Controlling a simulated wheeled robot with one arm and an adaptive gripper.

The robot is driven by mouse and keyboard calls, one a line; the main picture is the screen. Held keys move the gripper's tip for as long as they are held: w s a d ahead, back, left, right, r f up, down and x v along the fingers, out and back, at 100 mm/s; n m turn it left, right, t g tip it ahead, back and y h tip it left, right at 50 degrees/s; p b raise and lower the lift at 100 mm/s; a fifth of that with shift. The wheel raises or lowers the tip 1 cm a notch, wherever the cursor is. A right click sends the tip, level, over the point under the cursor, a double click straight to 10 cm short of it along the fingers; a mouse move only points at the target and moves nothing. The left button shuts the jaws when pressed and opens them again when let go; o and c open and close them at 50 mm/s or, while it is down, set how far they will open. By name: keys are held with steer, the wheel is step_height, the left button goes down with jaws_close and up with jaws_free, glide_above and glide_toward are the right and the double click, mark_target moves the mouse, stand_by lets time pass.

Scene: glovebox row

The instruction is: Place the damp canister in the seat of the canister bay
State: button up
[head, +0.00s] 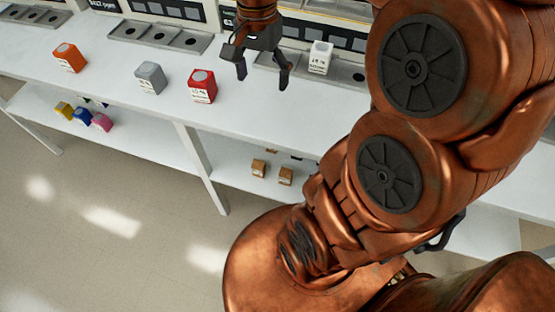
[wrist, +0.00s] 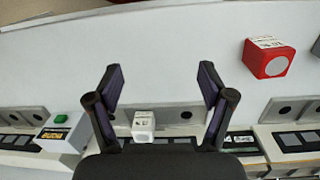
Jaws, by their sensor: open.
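Several cube-shaped canisters with round tops and white labels are in the head view. A white canister (head: 320,57) stands upright at the seat tray (head: 352,76) on the right. A red canister (head: 202,86), a grey one (head: 151,78) and an orange one (head: 69,58) stand on the white bench. The labels are too small to tell which is damp. My gripper (head: 262,78) is open and empty above the bench, between the red and white canisters. In the wrist view the white canister (wrist: 143,126) shows beyond the open fingers (wrist: 159,82), apart from them; the red one (wrist: 268,58) is upper right.
Another seat tray (head: 160,36) with dark round holes lies behind the grey canister. Panelled units line the bench's back. A box with a green button (wrist: 61,119) shows in the wrist view. Small coloured blocks (head: 81,115) and brown boxes (head: 285,176) sit on the lower shelf.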

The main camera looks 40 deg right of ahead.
steer(key=s+a+f+n, duration=0.3)
steer(key=s+n, duration=0.3)
steer(key=s, duration=0.2)
steer(key=s+a+f+n+g, duration=0.1)
steer(key=s+a+f+n, duration=0.2)
steer(key=s+a+n, duration=0.2)
steer(key=s, duration=0.2)
steer(key=shift+s+f+n, duration=0.35)
steer(key=shift+s+n, duration=0.05)
steer(key=shift+a, duration=0.1)
step_height(320, 180, up, 3)
steer(key=p, duration=0.3)
steer(key=shift+r, duration=0.1)
